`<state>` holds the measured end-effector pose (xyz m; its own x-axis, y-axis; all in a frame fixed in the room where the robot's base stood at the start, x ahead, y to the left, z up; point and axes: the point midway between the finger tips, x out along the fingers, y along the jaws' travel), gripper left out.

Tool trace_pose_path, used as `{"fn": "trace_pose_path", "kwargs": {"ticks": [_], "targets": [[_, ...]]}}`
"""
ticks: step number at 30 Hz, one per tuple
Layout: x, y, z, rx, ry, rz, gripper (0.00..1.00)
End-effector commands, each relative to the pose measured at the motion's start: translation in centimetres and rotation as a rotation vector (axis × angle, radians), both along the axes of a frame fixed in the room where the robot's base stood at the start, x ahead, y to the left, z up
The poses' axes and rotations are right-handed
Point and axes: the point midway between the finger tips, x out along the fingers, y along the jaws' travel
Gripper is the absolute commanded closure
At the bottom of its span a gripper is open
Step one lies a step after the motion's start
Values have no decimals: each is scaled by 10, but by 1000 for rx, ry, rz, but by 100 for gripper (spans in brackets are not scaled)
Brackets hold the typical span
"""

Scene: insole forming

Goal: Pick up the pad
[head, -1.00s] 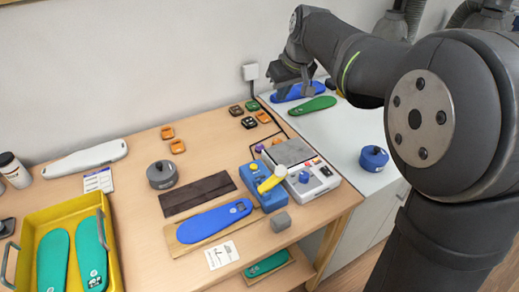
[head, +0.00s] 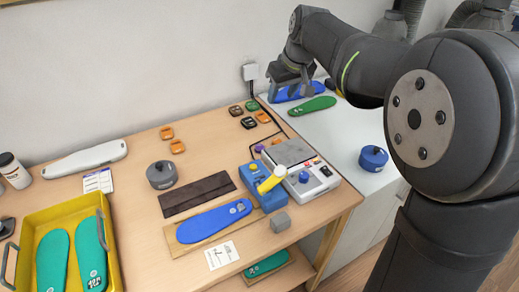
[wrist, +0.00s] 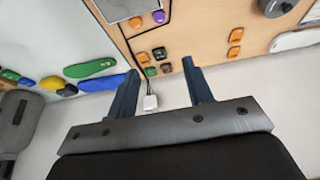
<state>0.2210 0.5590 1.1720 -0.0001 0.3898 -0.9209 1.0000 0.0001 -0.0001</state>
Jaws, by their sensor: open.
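Two more orange pads (head: 167,132) lie further left. I cannot tell which one the task means. The wrist view shows the group of dark (wrist: 160,53), green (wrist: 143,57) and orange (wrist: 150,70) pads between my fingers in the picture, with the orange pair (wrist: 235,35) to the right. My gripper (wrist: 160,70) is open and empty. In the head view my gripper (head: 292,84) hangs over the back of the white counter.
Blue (head: 283,94) and green (head: 312,106) insoles lie on the white counter near my gripper. A wall plug (head: 250,72) with a black cable stands behind the pads. A control box (head: 312,180), a grey weight (head: 162,175) and a yellow tray (head: 113,250) occupy the table.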

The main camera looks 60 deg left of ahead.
Motion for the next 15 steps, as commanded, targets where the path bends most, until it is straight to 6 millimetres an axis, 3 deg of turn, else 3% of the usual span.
{"fn": "trace_pose_path", "kwargs": {"ticks": [7,15], "targets": [[-2,11,-13,-25,13,-61,53],[-17,57,-74,-109,38,-377,53]]}}
